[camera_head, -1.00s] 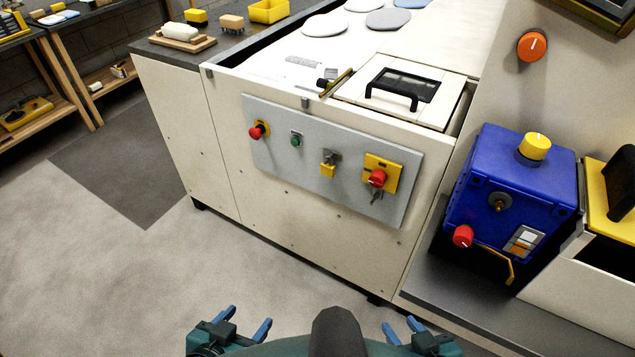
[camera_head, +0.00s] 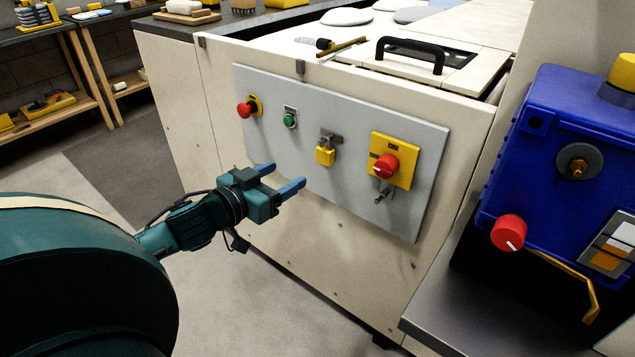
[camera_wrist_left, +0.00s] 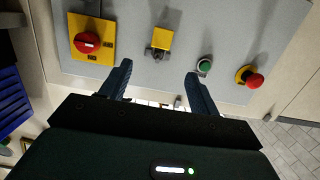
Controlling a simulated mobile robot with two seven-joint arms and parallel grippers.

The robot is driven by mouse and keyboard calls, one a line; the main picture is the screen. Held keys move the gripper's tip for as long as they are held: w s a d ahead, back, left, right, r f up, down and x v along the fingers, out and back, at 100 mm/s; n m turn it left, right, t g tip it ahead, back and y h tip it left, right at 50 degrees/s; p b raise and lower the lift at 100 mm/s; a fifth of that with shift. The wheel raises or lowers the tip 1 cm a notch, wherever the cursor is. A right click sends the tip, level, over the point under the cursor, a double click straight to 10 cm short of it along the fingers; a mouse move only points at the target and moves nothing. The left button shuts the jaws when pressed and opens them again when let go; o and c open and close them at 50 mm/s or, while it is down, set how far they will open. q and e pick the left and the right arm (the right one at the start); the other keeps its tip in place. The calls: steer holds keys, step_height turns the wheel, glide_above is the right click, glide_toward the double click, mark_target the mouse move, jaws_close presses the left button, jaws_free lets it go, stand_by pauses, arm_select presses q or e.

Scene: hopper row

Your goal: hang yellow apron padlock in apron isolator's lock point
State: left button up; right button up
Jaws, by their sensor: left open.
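The yellow padlock (camera_head: 325,156) hangs on a small metal bracket in the middle of the grey panel (camera_head: 245,90). It also shows in the left wrist view (camera_wrist_left: 161,40), ahead of the fingers. The isolator (camera_head: 386,164), a red knob on a yellow plate, is to the padlock's right on the panel; it is at upper left in the left wrist view (camera_wrist_left: 88,42). A small metal fitting (camera_head: 384,195) hangs just below the isolator. My left gripper (camera_head: 285,177) is open and empty, in front of the panel, below and left of the padlock. My right gripper is out of view.
A red button (camera_head: 246,108) and a green button (camera_head: 290,119) sit on the panel's left part. A blue box (camera_head: 555,130) with a red knob (camera_head: 508,233) stands at the right. A black handle (camera_head: 410,50) tops the cabinet. The floor at left is clear.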

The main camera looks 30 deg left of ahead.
mark_target(325, 148)
arm_select(q)
steer(key=w, duration=0.4)
steer(key=w+f+b, duration=0.1)
steer(key=w, duration=0.3)
steer(key=w+f+b, duration=0.1)
steer(key=w, duration=0.3)
steer(key=shift+w+d, duration=0.3)
steer(key=shift+d, duration=0.1)
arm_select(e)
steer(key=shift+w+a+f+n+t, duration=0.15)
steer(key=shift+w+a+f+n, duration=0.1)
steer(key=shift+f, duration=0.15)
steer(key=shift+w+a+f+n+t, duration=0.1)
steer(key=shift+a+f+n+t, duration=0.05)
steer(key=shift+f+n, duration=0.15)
arm_select(q)
steer(key=c, duration=1.2)
steer(key=shift+r, duration=0.15)
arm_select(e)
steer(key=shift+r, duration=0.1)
arm_select(q)
steer(key=shift+r+p, duration=0.55)
steer(key=shift+p, duration=0.2)
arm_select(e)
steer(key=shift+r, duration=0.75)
arm_select(q)
steer(key=shift+s, duration=0.15)
